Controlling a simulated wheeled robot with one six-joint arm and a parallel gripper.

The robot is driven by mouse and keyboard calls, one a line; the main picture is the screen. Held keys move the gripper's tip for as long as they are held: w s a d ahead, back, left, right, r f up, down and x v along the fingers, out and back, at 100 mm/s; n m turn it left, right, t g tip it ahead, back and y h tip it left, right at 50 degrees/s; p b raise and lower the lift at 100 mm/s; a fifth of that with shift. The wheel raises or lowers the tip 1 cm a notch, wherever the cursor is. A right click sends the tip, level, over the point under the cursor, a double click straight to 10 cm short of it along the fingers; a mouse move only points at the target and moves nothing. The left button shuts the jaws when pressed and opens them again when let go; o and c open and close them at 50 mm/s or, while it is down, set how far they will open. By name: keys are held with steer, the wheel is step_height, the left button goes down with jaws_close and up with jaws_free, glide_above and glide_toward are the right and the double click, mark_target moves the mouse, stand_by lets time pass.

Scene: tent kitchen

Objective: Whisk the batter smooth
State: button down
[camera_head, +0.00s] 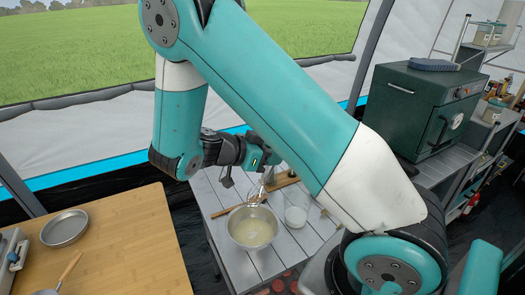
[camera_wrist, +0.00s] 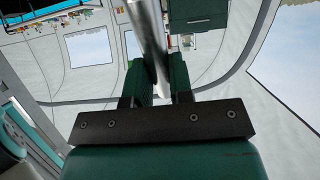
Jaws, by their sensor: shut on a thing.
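A metal bowl (camera_head: 252,228) with pale batter (camera_head: 254,233) stands on the grey slatted table in the head view. My gripper (camera_head: 266,172) is above and just behind the bowl. In the wrist view my gripper (camera_wrist: 161,78) is shut on a silvery metal handle (camera_wrist: 148,30) between its green fingers. In the head view the whisk (camera_head: 258,195) runs down from my gripper to the bowl's back rim. The whisk is small there, so I cannot tell whether its wires touch the batter or how smooth the batter is.
A white container (camera_head: 296,216) stands close right of the bowl. A wooden item (camera_head: 283,183) lies behind it. A wooden table (camera_head: 125,235) at left bears a round pan (camera_head: 64,228). A dark green oven (camera_head: 428,105) stands at right. My arm hides part of the slatted table.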

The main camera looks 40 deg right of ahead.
steer(key=shift+d+f+b, duration=0.15)
steer(key=shift+f+b, duration=0.45)
steer(key=shift+f, duration=0.25)
step_height(320, 180, down, 11)
steer(key=a+b, duration=0.1)
steer(key=b, duration=0.9)
steer(key=shift+w+f, duration=0.2)
